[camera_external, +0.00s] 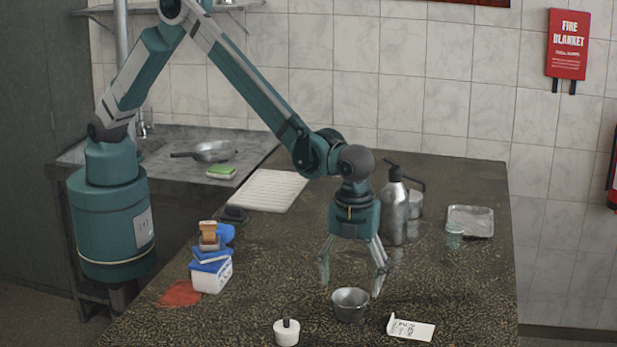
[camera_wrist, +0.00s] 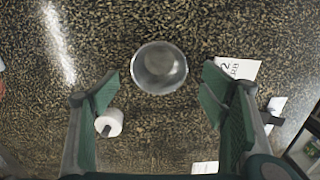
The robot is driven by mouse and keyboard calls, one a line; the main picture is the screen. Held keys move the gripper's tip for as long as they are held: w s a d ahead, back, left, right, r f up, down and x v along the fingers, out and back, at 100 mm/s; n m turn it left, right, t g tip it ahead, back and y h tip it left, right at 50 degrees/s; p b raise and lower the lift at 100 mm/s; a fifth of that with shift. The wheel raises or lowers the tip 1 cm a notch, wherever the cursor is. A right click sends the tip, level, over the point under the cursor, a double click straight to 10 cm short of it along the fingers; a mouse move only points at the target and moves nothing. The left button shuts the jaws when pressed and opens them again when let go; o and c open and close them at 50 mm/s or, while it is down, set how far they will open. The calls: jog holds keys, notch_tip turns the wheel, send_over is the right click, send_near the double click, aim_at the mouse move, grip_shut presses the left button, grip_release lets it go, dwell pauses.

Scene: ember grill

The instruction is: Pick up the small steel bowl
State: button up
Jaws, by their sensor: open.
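The small steel bowl (camera_external: 350,305) stands upright on the dark speckled counter, near its front in the outside view. In the wrist view the bowl (camera_wrist: 159,67) appears empty and lies just beyond the fingertips, roughly centred between them. My gripper (camera_external: 352,268) points down above the counter, slightly behind the bowl in the outside view. Its fingers are spread wide with nothing between them. In the wrist view my gripper (camera_wrist: 160,84) shows a green-padded finger on each side. The fingers do not appear to touch the bowl.
A white jar with a dark knob (camera_external: 286,332) stands left of the bowl, and a folded white card (camera_external: 410,328) lies right. A steel pump bottle (camera_external: 393,212) stands behind my gripper. A white tub (camera_external: 211,275) with stacked items is farther left. A metal tray (camera_external: 470,221) is back right.

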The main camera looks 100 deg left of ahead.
aim_at(350, 305)
jog(key=shift+f, duration=1.3)
jog(key=shift+f, duration=0.1)
jog(key=shift+s+a+f+p, duration=0.1)
jog(key=shift+f+p, duration=0.3)
jog(key=shift+f, duration=0.85)
jog(key=shift+a+f+p, duration=0.1)
jog(key=shift+f+p, duration=0.25)
jog(key=shift+f, duration=0.9)
jog(key=shift+d, duration=0.1)
jog(key=c, duration=1)
